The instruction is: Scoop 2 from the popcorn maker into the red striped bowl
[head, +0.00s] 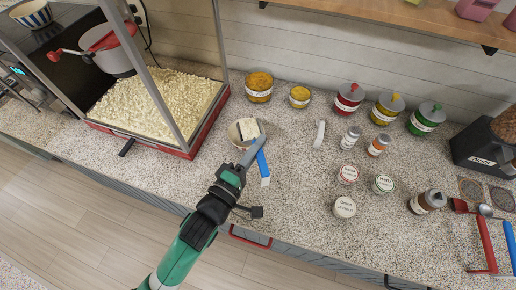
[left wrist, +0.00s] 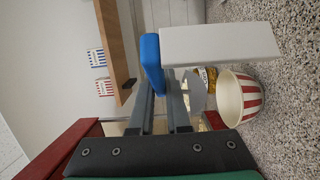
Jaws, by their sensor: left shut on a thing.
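The popcorn maker (head: 200,148) stands at the left of the counter in the head view, with a deep bed of popcorn (head: 155,103) inside. The red striped bowl (left wrist: 225,98) shows in the left wrist view; in the head view its cream rim (head: 232,131) shows just beyond my left gripper. My left gripper (head: 246,163) is shut on a scoop with a blue and white handle (head: 262,164); the handle also shows close up in the left wrist view (left wrist: 220,44). The scoop's pale head (head: 248,128) is over or in the bowl; I cannot tell which. My right gripper is not in view.
Yellow tubs (head: 259,88) stand behind the bowl. Lidded jars (head: 347,101), shakers and small tubs (head: 344,207) fill the counter to the right. Red-handled (head: 486,245) and blue-handled utensils lie at far right. A blue striped bowl (head: 33,14) is at top left.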

